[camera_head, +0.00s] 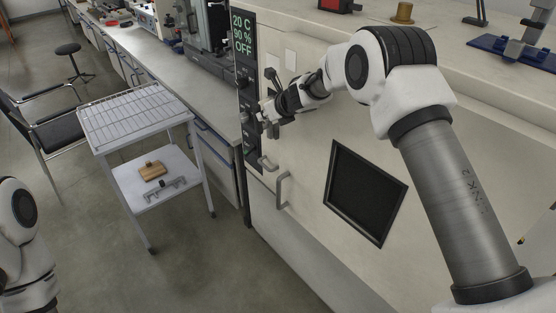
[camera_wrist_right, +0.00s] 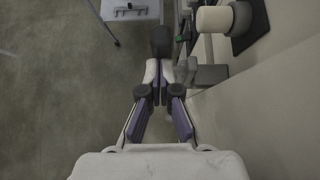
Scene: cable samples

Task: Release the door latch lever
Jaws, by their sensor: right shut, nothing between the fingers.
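A black-knobbed lever (camera_head: 271,75) stands up from the front of the cream chamber (camera_head: 310,140), just right of its control panel; I take it for the door latch lever. In the right wrist view a dark rounded knob (camera_wrist_right: 160,40) shows just beyond the fingertips, with a grey block (camera_wrist_right: 207,75) to its right. My right gripper (camera_head: 266,113) is beside the panel, below the lever knob. In the wrist view its fingers (camera_wrist_right: 160,82) are closed together and empty. Whether they touch the lever I cannot tell. Of my left arm only links show at the lower left.
The control panel (camera_head: 244,40) reads 20 C, 90 %, OFF. A dark window (camera_head: 366,191) and a grey pull handle (camera_head: 283,190) are on the chamber front. A white wire-shelf cart (camera_head: 135,118) holds a wooden block (camera_head: 152,171) on its lower shelf. Floor is free between cart and chamber.

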